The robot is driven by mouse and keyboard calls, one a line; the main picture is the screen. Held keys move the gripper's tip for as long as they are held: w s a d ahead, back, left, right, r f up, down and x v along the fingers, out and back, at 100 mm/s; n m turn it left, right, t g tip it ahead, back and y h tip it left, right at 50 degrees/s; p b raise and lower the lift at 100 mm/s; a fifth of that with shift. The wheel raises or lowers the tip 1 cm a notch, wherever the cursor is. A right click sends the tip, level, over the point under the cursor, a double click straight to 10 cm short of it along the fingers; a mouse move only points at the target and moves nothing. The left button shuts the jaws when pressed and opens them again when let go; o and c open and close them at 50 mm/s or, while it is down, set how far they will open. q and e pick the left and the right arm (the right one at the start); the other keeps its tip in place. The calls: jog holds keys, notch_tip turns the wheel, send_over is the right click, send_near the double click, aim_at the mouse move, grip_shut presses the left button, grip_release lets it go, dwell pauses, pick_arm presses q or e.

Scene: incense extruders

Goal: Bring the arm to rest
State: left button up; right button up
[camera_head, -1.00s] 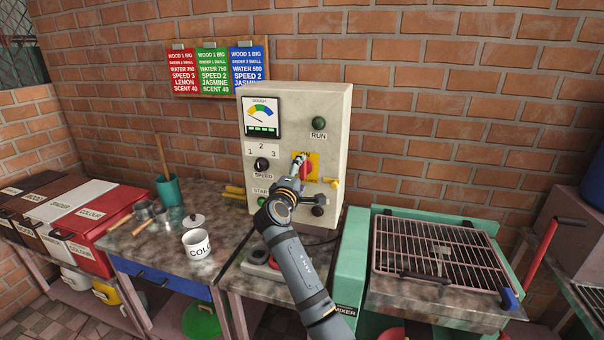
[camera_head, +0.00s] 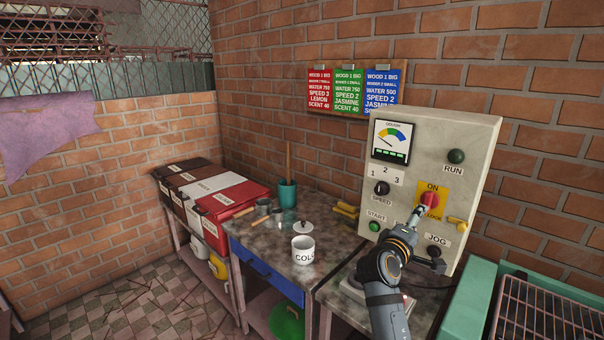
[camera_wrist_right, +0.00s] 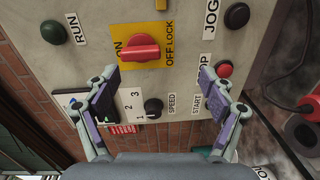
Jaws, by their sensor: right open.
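My right gripper (camera_head: 418,215) is in front of the control panel (camera_head: 472,135), just below and left of the red switch (camera_head: 431,199) on its yellow plate. In the right wrist view my right gripper (camera_wrist_right: 168,98) is open, its two fingers wide apart with nothing between them. The red switch (camera_wrist_right: 138,49) shows there beyond the fingertips, apart from them, with ON on its left and OFF LOCK on its right. My left gripper is in neither view.
A white mug (camera_head: 303,251) stands on the worktable (camera_head: 333,215). A grill rack (camera_head: 545,310) is at the lower right. Lidded bins (camera_head: 230,200) stand left.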

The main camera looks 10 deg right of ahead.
jog(key=s+f+m+g+y, duration=0.25)
jog(key=s+f, duration=0.35)
jog(key=f, duration=0.6)
jog(key=s+a+f+m+g+y, duration=0.1)
jog(key=s+a+f+g+y, duration=0.15)
jog(key=s+a+f, duration=0.4)
jog(key=s+a+f+m+g+y, duration=0.15)
jog(key=s+f+y, duration=0.25)
jog(key=s, duration=0.6)
jog(key=s+a+f+m+g+y, duration=0.1)
jog(key=s+a+f+y, duration=0.25)
jog(key=s+f, duration=0.35)
jog(key=s+d+f+g, duration=0.1)
jog(key=s+f, duration=0.1)
jog(key=f, duration=1.2)
jog(key=s+d+f+g, duration=0.1)
jog(key=s+f, duration=0.2)
jog(key=f, duration=1.1)
jog(key=s+d+f+m, duration=0.1)
jog(key=s+f, duration=1.2)
jog(key=s, duration=0.4)
jog(key=shift+d+f, duration=0.15)
jog(key=shift+f, duration=0.15)
